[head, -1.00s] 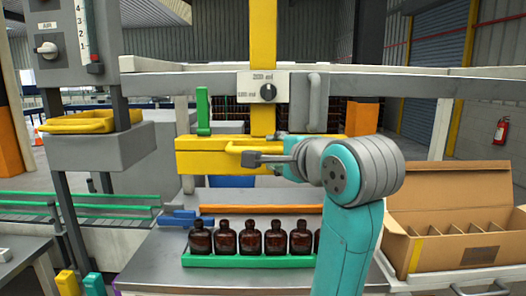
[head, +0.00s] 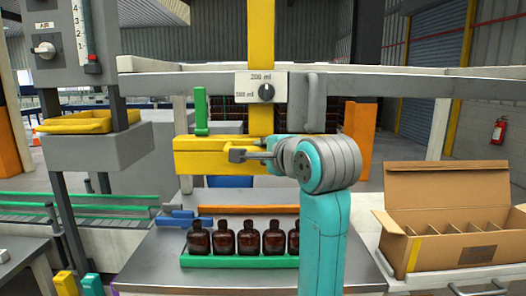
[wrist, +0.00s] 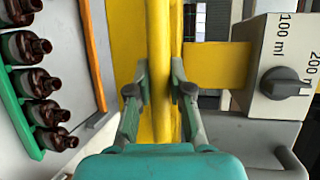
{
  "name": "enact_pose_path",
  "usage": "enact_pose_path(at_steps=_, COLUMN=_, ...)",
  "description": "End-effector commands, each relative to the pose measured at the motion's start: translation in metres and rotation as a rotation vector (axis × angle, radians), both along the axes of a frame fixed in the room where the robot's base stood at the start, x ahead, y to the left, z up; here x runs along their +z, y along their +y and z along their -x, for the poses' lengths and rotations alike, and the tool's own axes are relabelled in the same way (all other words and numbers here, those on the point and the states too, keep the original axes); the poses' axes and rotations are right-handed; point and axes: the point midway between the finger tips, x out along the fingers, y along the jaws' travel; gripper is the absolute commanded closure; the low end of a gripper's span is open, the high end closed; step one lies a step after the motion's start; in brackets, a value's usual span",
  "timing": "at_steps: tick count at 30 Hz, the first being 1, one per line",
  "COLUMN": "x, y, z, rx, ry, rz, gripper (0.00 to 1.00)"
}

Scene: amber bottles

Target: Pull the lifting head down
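The lifting head is a wide yellow block (head: 205,158) at the foot of a yellow column, above the bench. A yellow handle bar runs along its front; in the wrist view this handle (wrist: 158,50) runs up and down the picture. My gripper (head: 238,155) is at the handle and hides part of it. The head hangs well above the row of brown bottles (head: 248,240).
The bottles stand in a green rack (head: 235,262) on the bench below the head. A plate with a black volume knob (head: 266,92) is on the frame above. An open cardboard box (head: 450,235) stands at right. A grey post with a yellow tray (head: 75,122) is at left.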

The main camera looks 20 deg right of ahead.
Motion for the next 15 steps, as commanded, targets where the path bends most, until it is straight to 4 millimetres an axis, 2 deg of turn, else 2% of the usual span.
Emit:
enact_pose_path(at_steps=8, x=-0.003, y=0.000, z=0.000, rx=0.000, ry=0.002, rz=0.000, gripper=1.00)
enact_pose_path(at_steps=11, x=-0.011, y=0.000, z=0.000, rx=0.000, ry=0.005, rz=0.000, gripper=1.00)
enact_pose_path(at_steps=15, x=-0.033, y=0.000, z=0.000, rx=0.001, ry=0.008, rz=0.001, gripper=1.00)
